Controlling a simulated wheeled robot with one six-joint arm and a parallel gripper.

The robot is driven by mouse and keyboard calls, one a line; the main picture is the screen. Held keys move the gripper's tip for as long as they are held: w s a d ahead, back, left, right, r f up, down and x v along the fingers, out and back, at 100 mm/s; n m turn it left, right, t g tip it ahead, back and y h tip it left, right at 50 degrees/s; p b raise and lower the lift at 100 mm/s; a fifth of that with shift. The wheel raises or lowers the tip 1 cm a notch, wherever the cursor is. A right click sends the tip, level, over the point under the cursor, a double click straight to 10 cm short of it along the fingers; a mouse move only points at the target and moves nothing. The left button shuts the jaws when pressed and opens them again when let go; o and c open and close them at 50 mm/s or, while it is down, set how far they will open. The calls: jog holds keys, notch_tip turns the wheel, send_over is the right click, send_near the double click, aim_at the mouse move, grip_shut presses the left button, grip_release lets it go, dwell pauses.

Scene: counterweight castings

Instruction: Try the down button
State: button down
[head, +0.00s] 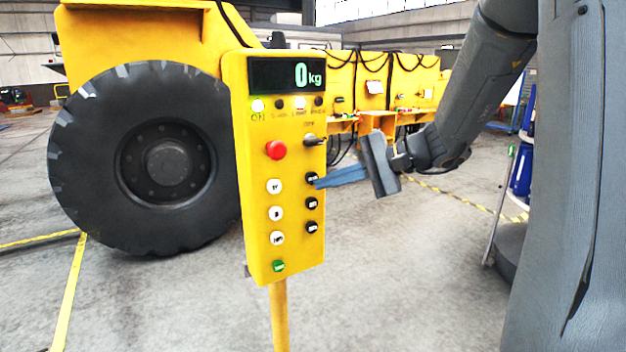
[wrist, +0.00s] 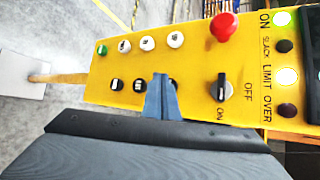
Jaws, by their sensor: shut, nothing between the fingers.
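A yellow control box (head: 285,250) stands on a post in the head view. It has three white buttons in its left column and three black ones in its right column; their labels are too small to read. My gripper (head: 318,183) is shut and empty, its blue fingertips at the top black button (head: 311,178). In the wrist view the shut fingertips (wrist: 160,79) partly cover that button; the other two black buttons (wrist: 117,85) show beside them. I cannot tell whether the fingertips touch the button or which one is down.
The box also has a red mushroom button (head: 275,150), a selector switch (head: 314,140), a green button (head: 278,266) and a display (head: 287,75) reading 0 kg. The ON and LIMIT lamps are lit. A large tyre (head: 140,160) stands behind the box. The floor around is open.

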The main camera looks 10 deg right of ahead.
jog(key=shift+w, duration=0.1)
jog(key=shift+w+a, duration=0.15)
jog(key=shift+w, duration=0.15)
jog(key=shift+w+a+b, duration=0.15)
jog(key=shift+w+b, duration=0.2)
jog(key=shift+w, duration=0.1)
dwell(0.8)
jog(key=shift+s, duration=0.15)
dwell(3.4)
jog(key=shift+s+d, duration=0.25)
jog(key=shift+s, duration=0.45)
jog(key=shift+s+d, duration=0.25)
jog(key=shift+s, duration=0.55)
jog(key=shift+s+d, duration=0.3)
jog(key=shift+s, duration=0.5)
jog(key=shift+s+d, duration=0.25)
jog(key=shift+s, duration=0.55)
